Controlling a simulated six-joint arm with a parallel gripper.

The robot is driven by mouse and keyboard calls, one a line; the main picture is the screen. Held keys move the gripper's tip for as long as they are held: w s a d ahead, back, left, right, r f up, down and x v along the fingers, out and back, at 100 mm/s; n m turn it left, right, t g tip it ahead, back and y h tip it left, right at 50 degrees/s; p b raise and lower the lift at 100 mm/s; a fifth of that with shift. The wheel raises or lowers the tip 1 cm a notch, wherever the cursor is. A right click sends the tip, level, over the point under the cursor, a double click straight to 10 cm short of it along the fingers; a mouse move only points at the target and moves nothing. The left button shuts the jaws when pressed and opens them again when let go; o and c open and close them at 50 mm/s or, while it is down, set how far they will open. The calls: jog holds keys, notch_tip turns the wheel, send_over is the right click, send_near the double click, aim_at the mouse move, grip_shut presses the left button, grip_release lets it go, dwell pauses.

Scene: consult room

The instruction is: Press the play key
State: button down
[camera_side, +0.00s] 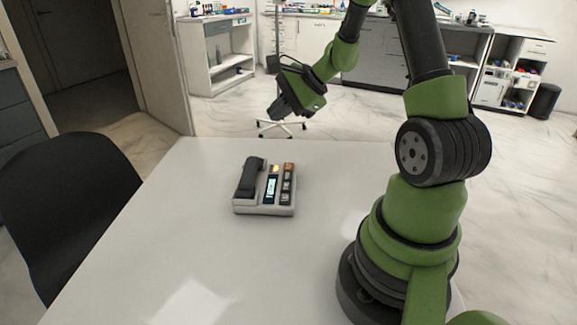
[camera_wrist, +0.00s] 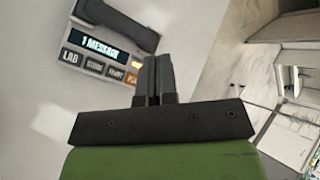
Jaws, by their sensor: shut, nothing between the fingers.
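A pale desk phone (camera_side: 264,208) with a dark handset (camera_side: 248,178) lies on the white table. In the wrist view its display (camera_wrist: 94,46) reads "1 MESSAGE", above a row of keys. The dark key at the row's left end reads "LAB". The orange key (camera_wrist: 132,80) at the other end starts with "P" and is partly hidden by my fingers; it also shows in the side view (camera_side: 289,167). An amber light (camera_wrist: 137,66) glows near it. My gripper (camera_side: 276,113) is shut and empty, raised above the table beyond the phone, apart from it.
The white table (camera_side: 200,255) is otherwise clear around the phone. A black chair (camera_side: 75,195) stands at the table's left side. Shelves and cabinets (camera_side: 305,38) line the back wall, well away from the table.

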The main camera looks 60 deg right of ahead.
aim_at(289, 167)
jog(key=d+f+m, duration=0.2)
jog(key=d+f, duration=0.1)
jog(key=shift+s+d+h, duration=0.15)
jog(key=shift+s+h, duration=0.25)
jog(key=shift+f, duration=0.15)
jog(key=shift+f, duration=4.3)
jog(key=shift+f, duration=0.4)
jog(key=shift+f, duration=0.4)
jog(key=shift+r, duration=0.85)
